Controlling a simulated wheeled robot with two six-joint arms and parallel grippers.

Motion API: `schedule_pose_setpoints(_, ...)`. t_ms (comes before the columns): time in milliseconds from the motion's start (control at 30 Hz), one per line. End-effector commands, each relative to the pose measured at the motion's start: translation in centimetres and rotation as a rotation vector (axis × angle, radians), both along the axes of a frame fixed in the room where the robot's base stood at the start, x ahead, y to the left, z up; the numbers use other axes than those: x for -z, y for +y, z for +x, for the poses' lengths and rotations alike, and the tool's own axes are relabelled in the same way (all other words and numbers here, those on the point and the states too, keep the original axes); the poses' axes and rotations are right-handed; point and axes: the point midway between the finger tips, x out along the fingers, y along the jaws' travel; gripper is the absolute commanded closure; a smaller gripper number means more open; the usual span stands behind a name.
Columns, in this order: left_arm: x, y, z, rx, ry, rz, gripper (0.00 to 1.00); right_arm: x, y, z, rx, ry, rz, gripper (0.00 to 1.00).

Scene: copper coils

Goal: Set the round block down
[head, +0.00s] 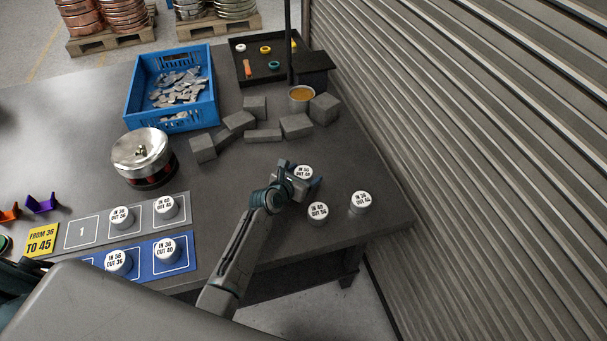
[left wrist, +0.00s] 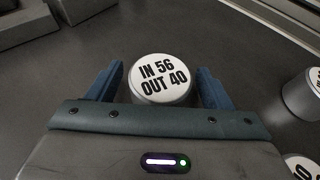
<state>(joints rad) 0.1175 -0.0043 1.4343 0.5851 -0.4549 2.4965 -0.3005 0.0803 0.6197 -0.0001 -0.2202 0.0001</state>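The round block (head: 303,171) is a grey cylinder with a white top, marked IN 56 OUT 40 in the left wrist view (left wrist: 162,78). It stands upright and appears to rest on the dark table (head: 390,180). My left gripper (head: 300,184) is at the block, with one blue finger on each side of it. In the left wrist view the fingers (left wrist: 160,85) look open, with a narrow gap beside the block. The block's lower part is partly hidden by the gripper. My right gripper is not in view.
Two similar round blocks (head: 318,212) (head: 361,202) stand to the right. Several grey rectangular blocks (head: 297,125) and a cup (head: 301,95) lie behind. A grey strip (head: 83,233) and a blue strip (head: 187,244) hold more round blocks. A ribbed shutter (head: 480,130) borders the right.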

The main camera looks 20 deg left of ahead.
Motion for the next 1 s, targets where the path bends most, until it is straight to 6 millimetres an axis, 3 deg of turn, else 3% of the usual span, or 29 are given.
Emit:
schedule_pose_setpoints(267,-0.4,0.2,-0.6,0.001,0.0,0.002,0.26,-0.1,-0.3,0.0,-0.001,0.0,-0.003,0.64)
schedule_pose_setpoints(700,-3.6,2.2,-8.1,0.001,0.0,0.002,0.26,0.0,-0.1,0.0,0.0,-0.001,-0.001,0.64)
schedule_pose_setpoints(1000,-4.8,2.9,-10.6,0.0,0.001,0.0,0.26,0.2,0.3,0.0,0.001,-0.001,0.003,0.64)
